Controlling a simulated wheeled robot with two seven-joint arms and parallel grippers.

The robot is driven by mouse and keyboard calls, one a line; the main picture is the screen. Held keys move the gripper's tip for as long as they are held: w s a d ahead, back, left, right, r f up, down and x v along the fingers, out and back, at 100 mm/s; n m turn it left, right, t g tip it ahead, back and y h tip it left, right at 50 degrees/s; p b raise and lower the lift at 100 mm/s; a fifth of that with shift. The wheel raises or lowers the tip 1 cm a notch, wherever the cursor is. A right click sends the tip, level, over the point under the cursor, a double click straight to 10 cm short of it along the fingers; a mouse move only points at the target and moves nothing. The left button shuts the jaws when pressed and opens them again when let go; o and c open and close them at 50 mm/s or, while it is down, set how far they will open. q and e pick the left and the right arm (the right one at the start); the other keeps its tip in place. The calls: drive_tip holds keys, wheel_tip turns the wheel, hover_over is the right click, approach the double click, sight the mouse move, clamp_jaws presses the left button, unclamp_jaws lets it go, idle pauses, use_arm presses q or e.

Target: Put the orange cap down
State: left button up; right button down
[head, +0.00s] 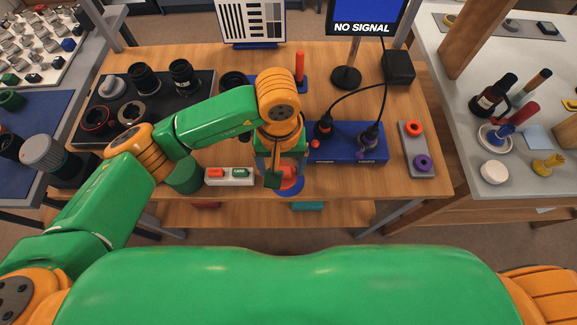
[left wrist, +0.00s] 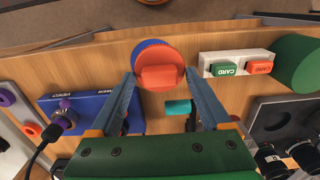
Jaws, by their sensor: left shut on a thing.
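The orange cap (left wrist: 158,76) is a round disc with a raised grip block on top. In the left wrist view its block is between the fingertips of my left gripper (left wrist: 162,82), which is shut on it. In the head view the cap (head: 287,179) is partly hidden by my left gripper (head: 281,178) near the table's front edge. A blue round piece (left wrist: 149,49) shows under the cap, offset to one side. I cannot tell whether the cap touches it. My right gripper is out of view.
A blue box with plugs (head: 346,154) stands right of the gripper. A white two-button block (head: 229,177) and a green cylinder (head: 185,176) stand left. A grey tray (head: 419,150) holds orange and purple rings. The wooden table's front edge (head: 345,196) is close.

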sight(286, 171)
use_arm(q)
drive_tip(key=f, duration=0.1)
drive_tip(key=f+p, duration=0.1)
drive_tip(key=f, duration=0.1)
drive_tip(key=w+d+f, duration=0.1)
drive_tip(key=shift+f+p, duration=0.25)
drive_tip(key=shift+p, duration=0.1)
drive_tip(key=shift+w+f, duration=0.1)
drive_tip(key=shift+f, duration=0.2)
drive_tip(key=shift+f+b, duration=0.25)
drive_tip(key=shift+b, duration=0.2)
drive_tip(key=o, duration=1.4)
drive_tip(key=shift+c, duration=0.2)
drive_tip(key=shift+r, duration=0.1)
drive_tip(key=shift+r, duration=0.1)
